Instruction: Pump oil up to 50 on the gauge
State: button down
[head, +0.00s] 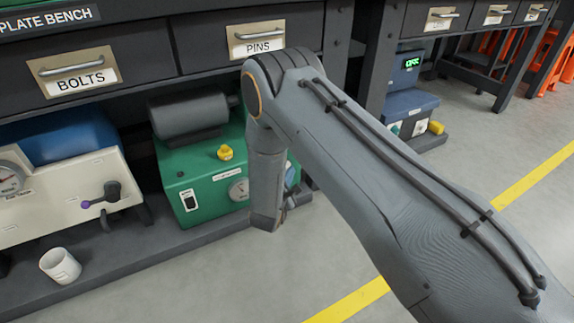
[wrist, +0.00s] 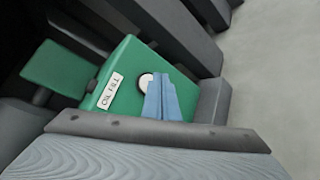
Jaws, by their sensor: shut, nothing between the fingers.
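A green machine (head: 205,180) stands on the low shelf under the bench, with a yellow knob (head: 225,153), a black switch (head: 188,200) and a round gauge (head: 239,189) whose reading is too small to tell. In the wrist view, my gripper (wrist: 163,78) is shut and empty. Its blue fingers overlap a pale round dial (wrist: 146,81) on a green box (wrist: 125,75) with a white label. Contact cannot be told.
A white cup (head: 60,266) stands on the shelf's front left. Drawers marked BOLTS (head: 80,75) and PINS (head: 256,40) overhang the machines. A blue unit with a green display (head: 411,63) stands at the right. The grey floor (head: 250,280) in front is clear.

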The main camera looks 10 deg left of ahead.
jog(key=shift+s, duration=0.1)
jog(key=s+d+p, duration=0.1)
jog(key=s, duration=0.1)
jog(key=s+d+p, duration=0.2)
dwell(0.7)
jog(key=shift+a, duration=0.1)
dwell(3.4)
